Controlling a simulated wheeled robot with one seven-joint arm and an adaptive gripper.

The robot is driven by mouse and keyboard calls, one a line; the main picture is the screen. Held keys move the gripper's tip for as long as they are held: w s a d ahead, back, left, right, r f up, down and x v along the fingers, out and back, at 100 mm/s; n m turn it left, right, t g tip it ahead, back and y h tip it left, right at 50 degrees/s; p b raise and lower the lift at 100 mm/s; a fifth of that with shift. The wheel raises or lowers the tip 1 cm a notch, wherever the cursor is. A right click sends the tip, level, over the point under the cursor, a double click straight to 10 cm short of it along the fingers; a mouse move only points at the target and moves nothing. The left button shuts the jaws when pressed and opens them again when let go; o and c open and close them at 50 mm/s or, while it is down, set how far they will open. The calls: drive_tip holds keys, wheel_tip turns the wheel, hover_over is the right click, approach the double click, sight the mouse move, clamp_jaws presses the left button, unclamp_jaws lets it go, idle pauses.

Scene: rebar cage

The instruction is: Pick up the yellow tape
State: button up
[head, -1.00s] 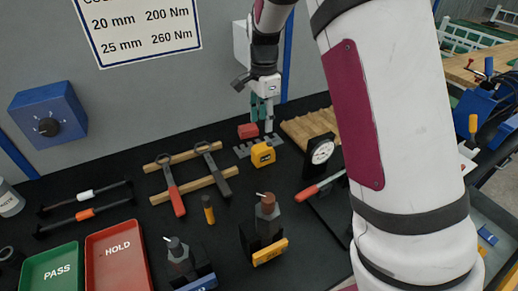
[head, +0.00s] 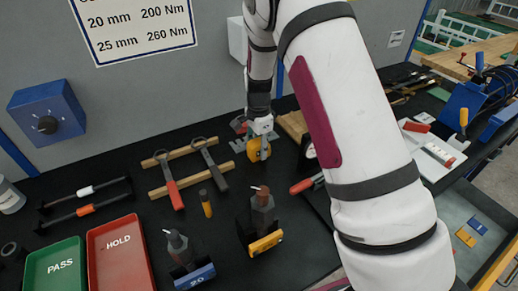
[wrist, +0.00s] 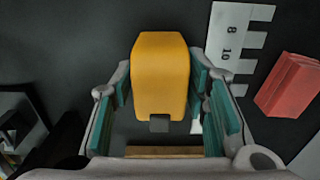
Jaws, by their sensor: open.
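The yellow tape (head: 255,153) is a small yellow tape measure on the black bench top, near the back wall. In the wrist view the yellow tape (wrist: 160,72) lies between my fingers, with its dark tip toward my palm. My gripper (wrist: 162,88) is open, with one teal finger pad on each side of the tape. A narrow dark gap shows beside the tape on either side. In the head view my gripper (head: 259,146) points down over the tape and partly covers it.
A grey notched gauge (wrist: 233,45) and a red block (wrist: 290,85) lie right of the tape in the wrist view. In the head view, wrenches on a wooden rack (head: 190,172), a dial gauge (head: 308,150) and a red-handled tool (head: 303,186) stand around it.

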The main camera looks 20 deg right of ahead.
drive_tip(key=shift+f, duration=0.15)
clamp_jaws()
